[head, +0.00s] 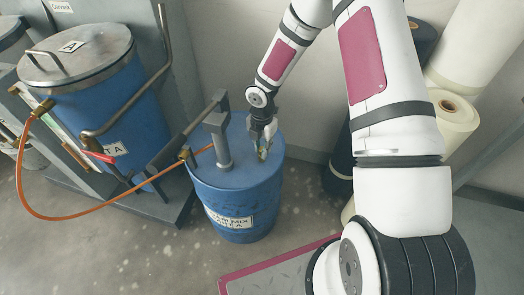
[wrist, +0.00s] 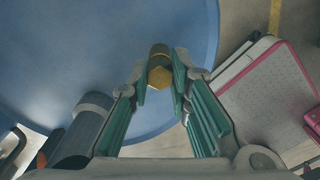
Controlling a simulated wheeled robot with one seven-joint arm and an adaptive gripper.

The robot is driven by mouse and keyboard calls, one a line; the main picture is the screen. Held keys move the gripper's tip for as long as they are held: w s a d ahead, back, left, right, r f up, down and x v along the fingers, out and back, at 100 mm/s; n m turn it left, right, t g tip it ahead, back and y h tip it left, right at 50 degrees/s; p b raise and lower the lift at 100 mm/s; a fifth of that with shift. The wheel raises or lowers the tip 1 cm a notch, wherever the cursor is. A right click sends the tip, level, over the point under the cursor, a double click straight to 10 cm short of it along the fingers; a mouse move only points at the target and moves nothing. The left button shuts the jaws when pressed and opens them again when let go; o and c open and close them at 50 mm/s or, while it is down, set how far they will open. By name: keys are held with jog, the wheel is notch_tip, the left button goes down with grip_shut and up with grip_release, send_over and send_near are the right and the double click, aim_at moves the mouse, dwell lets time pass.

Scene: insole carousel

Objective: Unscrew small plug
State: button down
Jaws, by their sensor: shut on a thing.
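The blue drum (head: 205,178) stands upright on the floor, labelled on its front. My gripper (head: 263,150) is over the right part of its lid, pointing down. In the wrist view my gripper (wrist: 160,68) is shut on the small plug (wrist: 159,76), a brass hex-headed piece with a darker cylindrical part beyond it. The green finger pads lie on both sides of it.
A grey pump (head: 221,150) with a handle rises from the lid, left of my gripper. An orange hose (head: 95,216) runs from it to a larger blue tank (head: 100,100) at left. Pale rolls (head: 452,120) stand at right. Floor in front of the drum is clear.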

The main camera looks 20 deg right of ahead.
jog(key=n, duration=0.8)
jog(key=shift+p, duration=0.4)
jog(key=n, duration=0.7)
jog(key=c, duration=1.4)
grip_release()
jog(key=shift+c, duration=0.4)
